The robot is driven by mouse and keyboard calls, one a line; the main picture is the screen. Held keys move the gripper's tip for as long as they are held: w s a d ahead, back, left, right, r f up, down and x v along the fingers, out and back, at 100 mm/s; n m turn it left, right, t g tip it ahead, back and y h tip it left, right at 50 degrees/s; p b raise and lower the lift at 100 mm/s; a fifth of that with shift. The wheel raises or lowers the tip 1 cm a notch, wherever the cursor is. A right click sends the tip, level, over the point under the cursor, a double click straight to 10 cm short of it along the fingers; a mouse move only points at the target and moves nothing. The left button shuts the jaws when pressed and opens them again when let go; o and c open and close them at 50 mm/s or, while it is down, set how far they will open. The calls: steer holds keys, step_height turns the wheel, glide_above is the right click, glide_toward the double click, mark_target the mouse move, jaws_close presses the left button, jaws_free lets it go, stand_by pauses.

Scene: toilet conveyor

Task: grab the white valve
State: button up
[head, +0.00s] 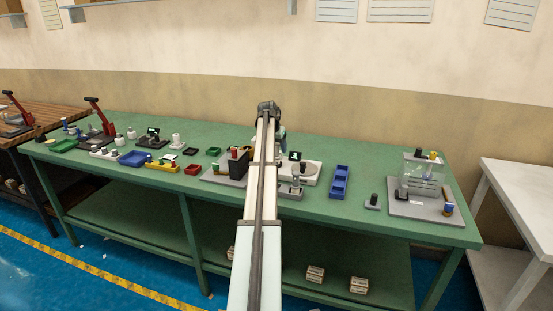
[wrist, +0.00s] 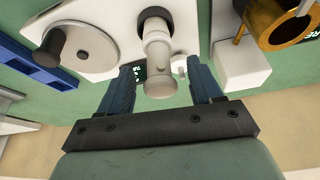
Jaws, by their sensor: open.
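The white valve (wrist: 158,62) shows in the wrist view as a pale cylinder with a short side stub, rising from a dark collar on a white plate (wrist: 105,14). My gripper (wrist: 162,70) is open, with one dark blue finger on each side of the valve in the picture. I see a gap on both sides, and I cannot tell how deep the valve sits between the fingers. In the head view my own arm hides the valve and most of the gripper.
A grey disc with a dark knob (wrist: 68,45) stands on the same plate. A small dark display (wrist: 140,72) is behind the left finger. A brass-coloured ring (wrist: 290,28) and a white block (wrist: 240,65) are close on the right. A blue tray (head: 340,182) stands on the green bench.

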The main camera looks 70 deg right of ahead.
steer(key=shift+x, duration=1.45)
steer(key=shift+c, duration=0.5)
jaws_close()
steer(key=shift+r, duration=0.1)
